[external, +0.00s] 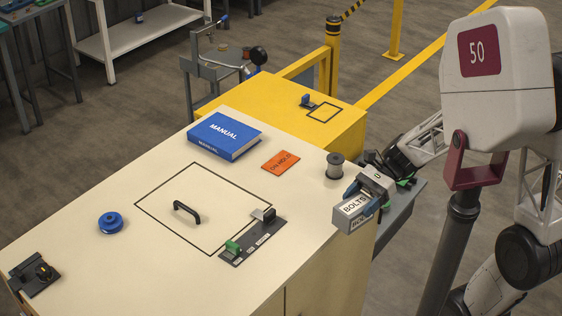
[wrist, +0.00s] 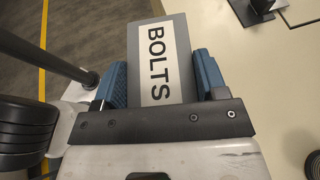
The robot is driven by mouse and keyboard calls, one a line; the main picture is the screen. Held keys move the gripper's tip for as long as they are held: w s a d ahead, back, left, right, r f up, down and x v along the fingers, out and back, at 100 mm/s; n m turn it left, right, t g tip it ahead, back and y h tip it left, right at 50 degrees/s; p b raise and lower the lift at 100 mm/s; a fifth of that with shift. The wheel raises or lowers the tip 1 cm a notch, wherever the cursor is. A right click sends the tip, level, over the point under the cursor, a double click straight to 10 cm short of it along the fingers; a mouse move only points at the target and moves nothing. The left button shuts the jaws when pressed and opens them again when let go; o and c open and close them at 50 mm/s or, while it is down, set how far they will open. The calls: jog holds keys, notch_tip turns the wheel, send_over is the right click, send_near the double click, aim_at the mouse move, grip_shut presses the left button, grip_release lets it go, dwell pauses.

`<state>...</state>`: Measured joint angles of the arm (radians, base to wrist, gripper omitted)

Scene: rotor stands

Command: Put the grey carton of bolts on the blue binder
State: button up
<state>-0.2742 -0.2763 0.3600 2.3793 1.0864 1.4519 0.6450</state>
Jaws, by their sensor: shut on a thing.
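The grey carton of bolts (external: 353,213), with a white BOLTS label, is held between the blue fingers of my gripper (external: 368,198). In the external view it is at the right edge of the cream bench top; whether it touches the bench is hard to tell. In the wrist view the carton (wrist: 162,60) sits between the two blue fingers of my gripper (wrist: 160,82). The blue binder (external: 224,136), marked MANUAL, lies flat at the back of the bench, to the left of and beyond my gripper. Its top is bare.
An orange card (external: 281,162) and a grey spool (external: 335,165) lie between binder and gripper. A hatch outline with a black handle (external: 186,212), a switch panel (external: 253,237), a blue round part (external: 110,222) and a black device (external: 35,275) are on the bench. A yellow cabinet (external: 280,110) adjoins behind.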

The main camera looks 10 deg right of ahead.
jog(key=w+a+r+m+t, duration=0.1)
jog(key=w+a+m+t, duration=0.1)
jog(key=w+a, duration=0.5)
jog(key=w+a+r+m+t+y, duration=0.1)
jog(key=w+a+m+t, duration=0.1)
jog(key=w+a, duration=0.6)
jog(key=w+a+r+m+t+y, duration=0.1)
jog(key=w+a, duration=0.6)
jog(key=w, duration=1)
jog(key=r+m+t, duration=0.1)
jog(key=t, duration=0.1)
jog(key=shift+w+a+m+t, duration=0.3)
jog(key=shift+w+a+m, duration=0.05)
jog(key=shift+w+m, duration=0.05)
send_over(230, 131)
jog(key=shift+f, duration=0.8)
jog(key=shift+f, duration=0.1)
jog(key=shift+f, duration=1.65)
